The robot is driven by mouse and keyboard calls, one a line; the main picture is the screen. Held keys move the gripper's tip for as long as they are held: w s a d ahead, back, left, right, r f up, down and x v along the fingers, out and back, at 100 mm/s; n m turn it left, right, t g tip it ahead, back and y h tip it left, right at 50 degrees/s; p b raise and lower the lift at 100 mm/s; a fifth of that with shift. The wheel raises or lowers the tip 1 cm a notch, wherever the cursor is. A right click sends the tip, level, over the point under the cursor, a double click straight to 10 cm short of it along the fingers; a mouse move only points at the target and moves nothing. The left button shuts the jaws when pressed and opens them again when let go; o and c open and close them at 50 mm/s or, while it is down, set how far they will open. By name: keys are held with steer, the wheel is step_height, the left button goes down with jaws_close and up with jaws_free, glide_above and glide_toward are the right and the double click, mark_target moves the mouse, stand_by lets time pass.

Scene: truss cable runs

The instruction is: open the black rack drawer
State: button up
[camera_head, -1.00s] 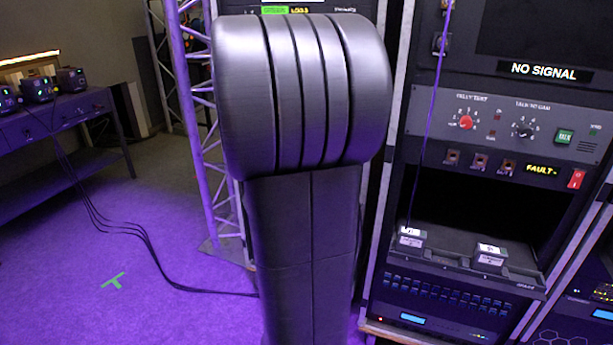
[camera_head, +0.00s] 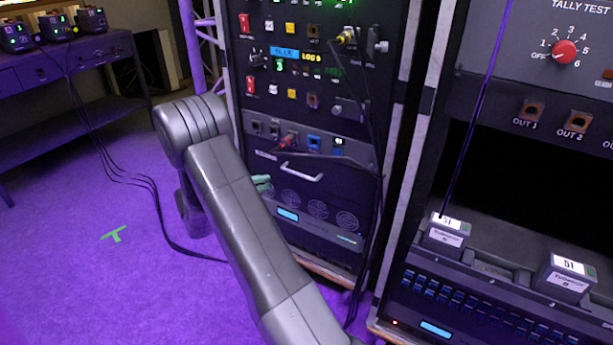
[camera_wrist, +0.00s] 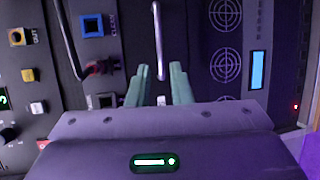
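The black rack drawer (camera_head: 342,184) is in the middle rack, with a pale bar handle (camera_head: 300,171) across its front. The drawer looks shut. In the wrist view the handle (camera_wrist: 158,38) runs up the picture from between the fingertips, and the drawer front (camera_wrist: 174,22) lies behind it. My gripper (camera_wrist: 160,68) is open, with one green finger on each side of the handle's lower end. I cannot tell whether the fingers reach around the bar or stop short of it. In the head view the fingertips (camera_head: 263,183) show left of the handle, mostly hidden by my arm.
A patch panel with a red plug (camera_head: 288,141) and a dark cable sits just above the drawer. A fan panel (camera_head: 318,209) is below it. Cables (camera_head: 150,190) lie on the purple floor at left.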

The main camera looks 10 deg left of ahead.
mark_target(298, 173)
steer(key=b+x, duration=0.2)
steer(key=x, duration=1.1)
steer(key=shift+w+d+b, duration=0.15)
steer(key=shift+w+b, duration=0.15)
jaws_close()
